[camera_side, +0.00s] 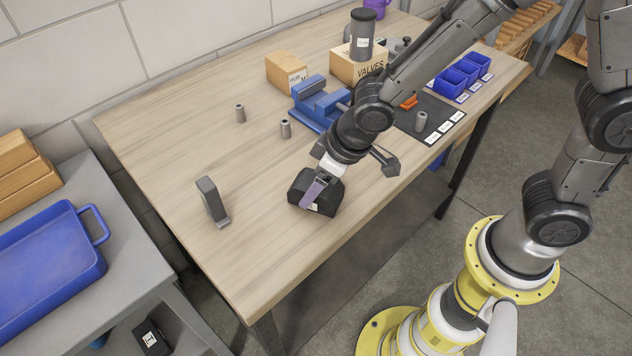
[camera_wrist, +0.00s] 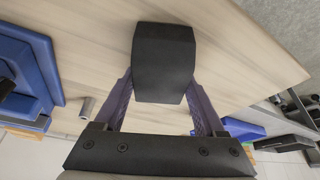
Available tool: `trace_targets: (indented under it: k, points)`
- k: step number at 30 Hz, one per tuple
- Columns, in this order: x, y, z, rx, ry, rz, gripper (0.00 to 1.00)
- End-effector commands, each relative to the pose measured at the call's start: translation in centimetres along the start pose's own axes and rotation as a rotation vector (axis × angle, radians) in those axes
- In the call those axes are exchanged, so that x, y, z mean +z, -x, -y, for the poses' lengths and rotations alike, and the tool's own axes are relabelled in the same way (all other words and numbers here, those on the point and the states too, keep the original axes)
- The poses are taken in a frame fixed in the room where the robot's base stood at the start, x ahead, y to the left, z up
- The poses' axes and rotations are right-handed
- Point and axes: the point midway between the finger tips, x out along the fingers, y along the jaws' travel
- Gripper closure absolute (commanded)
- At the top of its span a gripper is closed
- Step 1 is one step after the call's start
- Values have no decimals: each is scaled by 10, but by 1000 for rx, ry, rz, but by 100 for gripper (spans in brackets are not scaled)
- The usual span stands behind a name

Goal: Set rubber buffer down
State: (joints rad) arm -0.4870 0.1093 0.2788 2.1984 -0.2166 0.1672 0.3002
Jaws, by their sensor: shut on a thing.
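The rubber buffer (camera_side: 303,187) is a black block with slanted sides. It is at the front middle of the wooden workbench (camera_side: 262,235), low at the bench top; whether it touches the wood is hard to tell. In the wrist view the buffer (camera_wrist: 163,60) sits between the two purple fingers. My gripper (camera_side: 314,196) is shut on the buffer from above, with one purple finger showing against its near side. The buffer's underside is hidden.
A grey bracket (camera_side: 213,200) stands to the left. Small grey cylinders (camera_side: 285,128), a blue vise (camera_side: 318,104) and boxes stand further back. A dark mat (camera_side: 432,118) with labels and blue bins (camera_side: 462,75) lie at the back right. Bare wood surrounds the buffer.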

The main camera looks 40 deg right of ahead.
Motion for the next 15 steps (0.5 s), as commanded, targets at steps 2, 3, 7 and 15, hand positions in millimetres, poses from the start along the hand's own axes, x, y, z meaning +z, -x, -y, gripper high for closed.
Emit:
trace_targets:
  k: [2,3,7,15]
  points:
    - [-1,0,0,0,0,-2,100]
    - [0,-1,0,0,0,-2,100]
    - [1,-3,0,0,-2,-1,20]
    - [1,-3,0,0,-1,0,0]
